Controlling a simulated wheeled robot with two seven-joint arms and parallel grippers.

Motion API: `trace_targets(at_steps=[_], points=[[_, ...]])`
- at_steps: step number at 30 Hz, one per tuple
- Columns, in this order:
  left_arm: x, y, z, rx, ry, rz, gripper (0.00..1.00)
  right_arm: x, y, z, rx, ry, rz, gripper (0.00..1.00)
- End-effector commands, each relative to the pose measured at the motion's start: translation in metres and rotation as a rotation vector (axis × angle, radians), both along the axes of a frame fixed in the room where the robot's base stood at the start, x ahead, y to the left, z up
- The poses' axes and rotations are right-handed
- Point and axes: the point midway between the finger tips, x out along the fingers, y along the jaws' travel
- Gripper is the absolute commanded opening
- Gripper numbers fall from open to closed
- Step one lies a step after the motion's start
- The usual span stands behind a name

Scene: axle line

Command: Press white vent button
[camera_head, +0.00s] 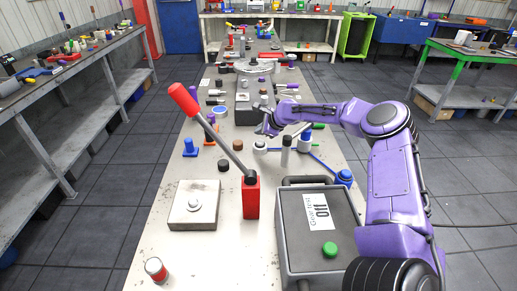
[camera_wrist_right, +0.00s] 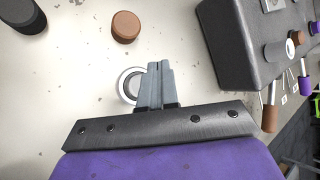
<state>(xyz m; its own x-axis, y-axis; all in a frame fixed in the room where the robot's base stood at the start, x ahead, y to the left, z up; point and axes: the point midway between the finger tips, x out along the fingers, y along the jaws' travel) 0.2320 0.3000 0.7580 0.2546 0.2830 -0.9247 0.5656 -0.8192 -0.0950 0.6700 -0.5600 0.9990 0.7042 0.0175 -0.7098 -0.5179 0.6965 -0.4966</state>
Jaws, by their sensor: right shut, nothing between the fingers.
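A white round button with a ring (camera_head: 260,146) sits on the long table, just under my right gripper. It also shows in the right wrist view as a pale ring (camera_wrist_right: 128,87), partly hidden behind the fingers. I cannot read a label that names it as the vent button. My right gripper (camera_head: 266,131) is shut and empty, fingers pointing down above the button. In the right wrist view its fingertips (camera_wrist_right: 160,66) overlap the ring's right side; whether they touch it I cannot tell. My left gripper is not in view.
A brown cap (camera_head: 238,145) and a dark cap (camera_head: 223,165) stand near the button. A dark box (camera_head: 246,116) lies behind it. A red lever (camera_head: 208,123) leans up at the left front. A grey case (camera_head: 298,238) with a green button (camera_head: 329,249) stands in front.

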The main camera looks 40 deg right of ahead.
Motion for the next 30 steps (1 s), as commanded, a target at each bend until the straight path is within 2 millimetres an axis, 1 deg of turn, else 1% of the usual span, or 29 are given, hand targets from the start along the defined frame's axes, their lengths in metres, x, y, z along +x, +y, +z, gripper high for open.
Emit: trace_targets(at_steps=[1,6,18,30], points=[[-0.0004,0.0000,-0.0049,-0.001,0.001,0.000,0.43,-0.0006,0.0013,-0.0065,0.001,-0.002,0.002,0.00],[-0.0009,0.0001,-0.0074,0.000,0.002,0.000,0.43,0.0023,0.0045,-0.0144,0.001,-0.004,0.006,0.00],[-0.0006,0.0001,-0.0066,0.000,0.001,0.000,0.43,0.0017,0.0013,-0.0157,0.001,0.000,0.001,0.00],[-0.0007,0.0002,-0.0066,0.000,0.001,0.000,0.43,0.0027,0.0027,-0.0159,0.001,0.000,0.003,0.00]])
